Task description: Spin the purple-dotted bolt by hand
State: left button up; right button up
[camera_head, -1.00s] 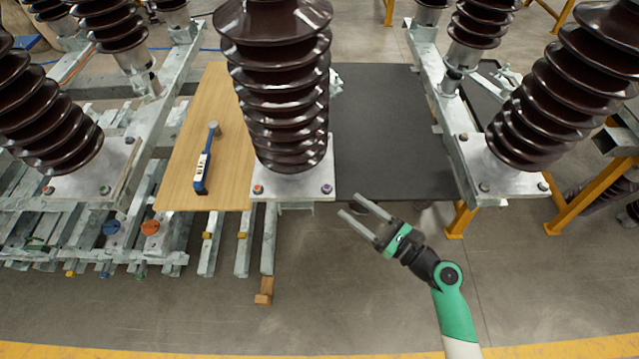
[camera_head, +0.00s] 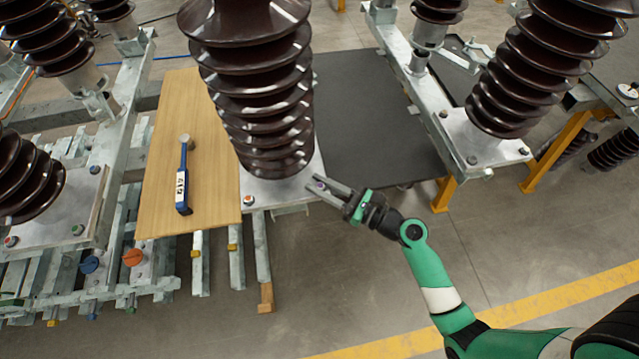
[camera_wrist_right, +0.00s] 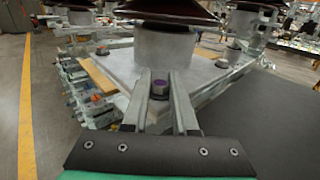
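The purple-dotted bolt (camera_wrist_right: 159,88) stands upright at the near corner of the grey base plate (camera_wrist_right: 130,70) under the middle brown insulator (camera_head: 262,90). In the wrist view my right gripper (camera_wrist_right: 160,80) is open, with one finger on each side of the bolt and a small gap showing. In the head view the right gripper (camera_head: 312,182) reaches in from the right at that corner, and its fingers partly hide the bolt. A red-dotted bolt (camera_head: 249,200) sits at the plate's left corner. My left gripper is not in view.
A wooden board (camera_head: 165,130) with a blue-handled tool (camera_head: 183,178) lies left of the insulator. A black mat (camera_head: 370,125) lies to the right. More insulators (camera_head: 515,90) stand on both sides. The floor in front is clear.

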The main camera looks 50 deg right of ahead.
grip_shut()
